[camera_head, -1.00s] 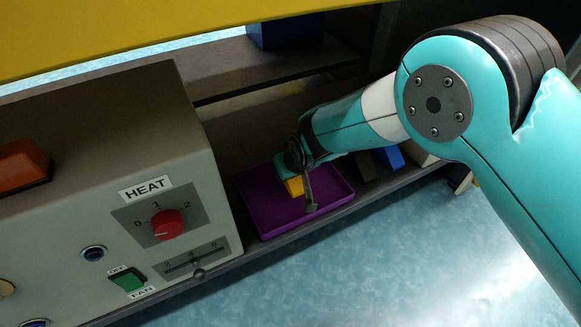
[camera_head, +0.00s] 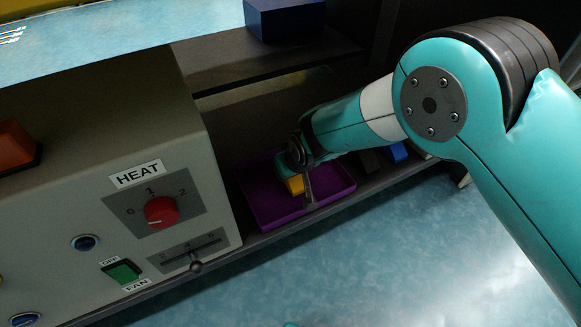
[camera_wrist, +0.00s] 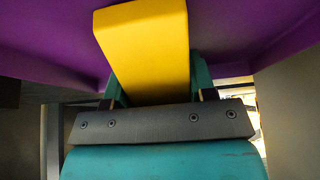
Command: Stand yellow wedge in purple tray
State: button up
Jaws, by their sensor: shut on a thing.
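The yellow wedge (camera_head: 294,186) is between the fingers of my gripper (camera_head: 298,180), over the purple tray (camera_head: 268,207). In the wrist view the yellow wedge (camera_wrist: 148,45) stretches out from between the teal fingers of my gripper (camera_wrist: 155,85), with the purple tray (camera_wrist: 50,50) behind it. My gripper is shut on the wedge. The arm and fingers hide part of the wedge in the head view. I cannot tell whether the wedge touches the tray floor.
A grey control box with a red HEAT knob (camera_head: 161,211), a slider (camera_head: 195,265) and a green FAN switch (camera_head: 123,271) stands left of the tray. A blue block (camera_head: 285,18) sits on the upper shelf. Dark and blue blocks (camera_head: 397,152) lie right of the tray.

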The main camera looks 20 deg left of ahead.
jog(key=shift+f, duration=0.4)
jog(key=o, duration=1.2)
jog(key=shift+c, duration=0.2)
jog(key=shift+r, duration=0.1)
